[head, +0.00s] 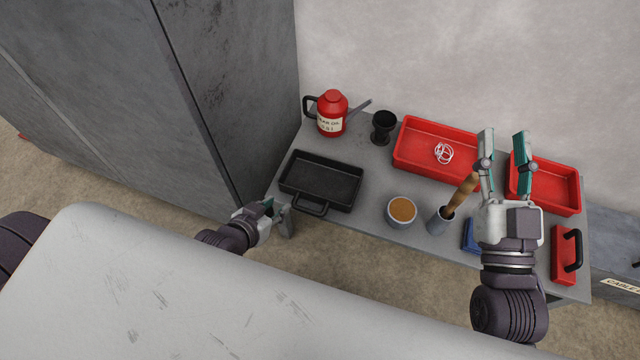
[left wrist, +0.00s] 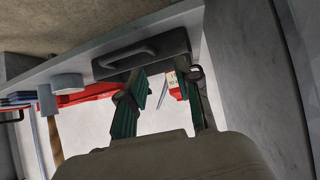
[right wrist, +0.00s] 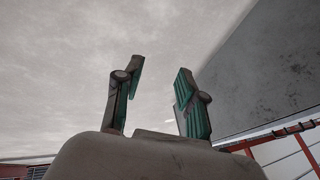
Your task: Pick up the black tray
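The black tray (head: 321,184) lies flat and empty on the left end of the grey table. Its loop handle (head: 310,207) faces the table's front edge. In the left wrist view the tray (left wrist: 160,58) and its handle appear just beyond the fingertips. My left gripper (head: 278,206) is at the table's front-left corner, left of the handle. Its fingers are spread in the left wrist view (left wrist: 166,82), with nothing between them and apart from the tray. My right gripper (head: 505,140) is open and empty, raised over the right part of the table; it also shows open in its wrist view (right wrist: 160,72).
Behind the tray stand a red oil can (head: 332,114) and a black cup (head: 383,126). To its right are a tin (head: 401,211), a pot with a wooden-handled tool (head: 440,220) and red bins (head: 408,152). A tall grey cabinet (head: 190,100) stands left of the table.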

